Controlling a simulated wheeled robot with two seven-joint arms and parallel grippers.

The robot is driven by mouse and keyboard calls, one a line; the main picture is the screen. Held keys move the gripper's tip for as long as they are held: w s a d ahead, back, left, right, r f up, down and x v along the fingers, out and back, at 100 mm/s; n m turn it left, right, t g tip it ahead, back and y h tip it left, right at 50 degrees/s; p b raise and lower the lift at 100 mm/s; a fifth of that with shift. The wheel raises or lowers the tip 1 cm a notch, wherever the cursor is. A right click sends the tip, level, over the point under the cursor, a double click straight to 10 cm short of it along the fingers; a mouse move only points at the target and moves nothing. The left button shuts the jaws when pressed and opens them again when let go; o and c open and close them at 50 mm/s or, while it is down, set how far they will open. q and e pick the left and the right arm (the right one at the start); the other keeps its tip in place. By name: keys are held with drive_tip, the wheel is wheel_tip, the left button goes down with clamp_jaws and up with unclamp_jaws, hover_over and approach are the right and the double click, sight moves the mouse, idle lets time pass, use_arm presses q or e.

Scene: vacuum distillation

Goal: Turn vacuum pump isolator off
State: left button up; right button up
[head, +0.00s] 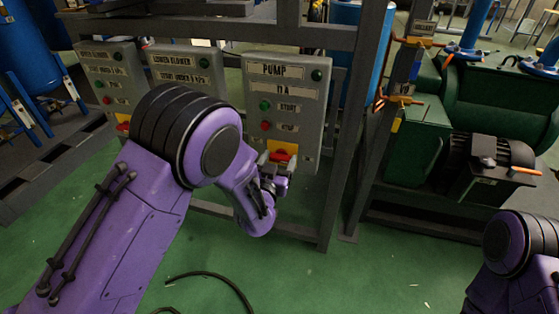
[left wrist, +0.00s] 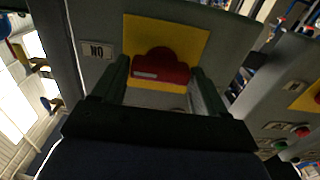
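The pump control box (head: 290,84) is a grey panel labelled PUMP, with a green and a red button. Low on it, the isolator is a red knob (head: 282,155) on a yellow plate (head: 281,146). The left wrist view shows the red knob (left wrist: 160,66) with its bar lying crosswise, its white mark at the left end toward a small label (left wrist: 97,50). My left gripper (head: 272,180) is at the knob; in the left wrist view its fingers (left wrist: 160,80) stand apart, one by each end of the bar. Contact is unclear. My right gripper is out of view.
Two similar grey boxes (head: 185,70) (head: 110,75) stand left of the pump box on the same frame. A dark metal post (head: 355,110) rises just right of it. Green machinery (head: 420,140) stands further right. A black hose (head: 215,280) lies on the green floor.

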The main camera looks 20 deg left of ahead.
use_arm(q)
drive_tip(key=c, duration=0.5)
drive_tip(key=shift+c, duration=0.2)
drive_tip(key=shift+n, duration=0.4)
drive_tip(key=n+p, duration=0.1)
drive_tip(key=n, duration=0.1)
drive_tip(key=shift+a+n, duration=0.1)
drive_tip(key=shift+n, duration=0.3)
drive_tip(key=n+p, duration=0.1)
drive_tip(key=n, duration=0.3)
drive_tip(key=shift+f+n, duration=0.1)
drive_tip(key=shift+n, duration=0.2)
drive_tip(key=n, duration=0.4)
drive_tip(key=shift+a+f, duration=0.1)
drive_tip(key=shift+a, duration=0.05)
drive_tip(key=n, duration=0.5)
drive_tip(key=shift+f+n, duration=0.1)
drive_tip(key=shift+n, duration=0.2)
